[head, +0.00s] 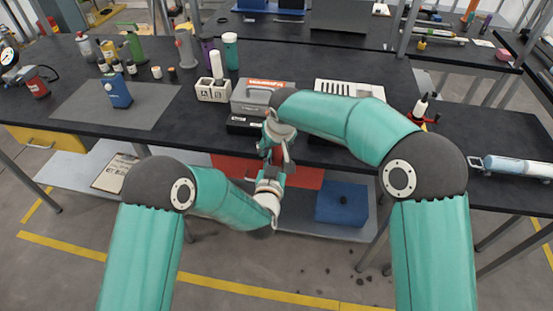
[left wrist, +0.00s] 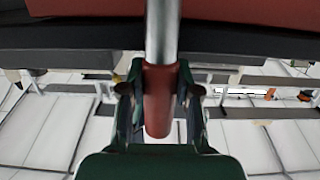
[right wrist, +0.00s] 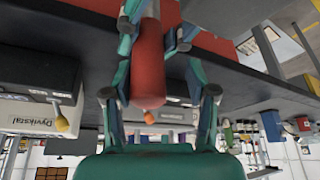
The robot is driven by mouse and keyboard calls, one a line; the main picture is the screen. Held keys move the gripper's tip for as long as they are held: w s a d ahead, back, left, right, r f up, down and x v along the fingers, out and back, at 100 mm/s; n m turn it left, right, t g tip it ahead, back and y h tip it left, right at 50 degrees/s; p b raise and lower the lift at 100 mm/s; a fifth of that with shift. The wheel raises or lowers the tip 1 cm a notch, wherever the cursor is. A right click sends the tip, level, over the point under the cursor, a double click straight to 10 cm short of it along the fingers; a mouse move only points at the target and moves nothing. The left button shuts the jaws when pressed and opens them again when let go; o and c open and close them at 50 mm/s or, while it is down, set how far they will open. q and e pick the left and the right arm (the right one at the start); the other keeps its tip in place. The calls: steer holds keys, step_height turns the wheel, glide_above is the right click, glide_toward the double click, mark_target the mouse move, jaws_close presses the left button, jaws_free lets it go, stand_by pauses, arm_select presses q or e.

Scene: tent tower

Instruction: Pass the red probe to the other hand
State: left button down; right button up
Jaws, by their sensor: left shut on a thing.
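The red probe shows in the left wrist view as a red handle (left wrist: 158,100) with a grey metal shaft running up out of the picture. My left gripper (left wrist: 159,85) is shut on the handle. In the right wrist view the red probe (right wrist: 149,65) lies between the spread fingers of my right gripper (right wrist: 157,40), which looks open around it. In the head view the left gripper (head: 270,176) sits just below the right gripper (head: 276,150), in front of the bench edge. The probe is mostly hidden there by the grippers.
The black bench (head: 160,130) carries a grey toolbox (head: 262,97), a white block with lettering (head: 212,91), a blue bottle (head: 120,91) and several other bottles. Below, a lower shelf holds a red mat (head: 232,167) and a blue box (head: 342,204). Open floor lies in front.

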steer(key=shift+o, duration=0.3)
steer(key=shift+r, duration=0.1)
steer(key=shift+s+d+r, duration=0.1)
steer(key=shift+s+r, duration=0.05)
steer(key=shift+r, duration=0.2)
steer(key=v, duration=1)
steer(key=s+d+f+g, duration=0.1)
steer(key=s+d+f, duration=0.3)
steer(key=f, duration=0.4)
steer(key=s+d+f+g, duration=0.1)
steer(key=s+d+f, duration=0.35)
steer(key=f, duration=0.45)
steer(key=s+f+m+g+y, duration=0.2)
steer(key=s+f+m, duration=0.2)
steer(key=s+f, duration=1.5)
steer(key=shift+s+f+m+y, duration=0.25)
steer(key=shift+s+m+y, duration=0.15)
steer(key=shift+s, duration=0.4)
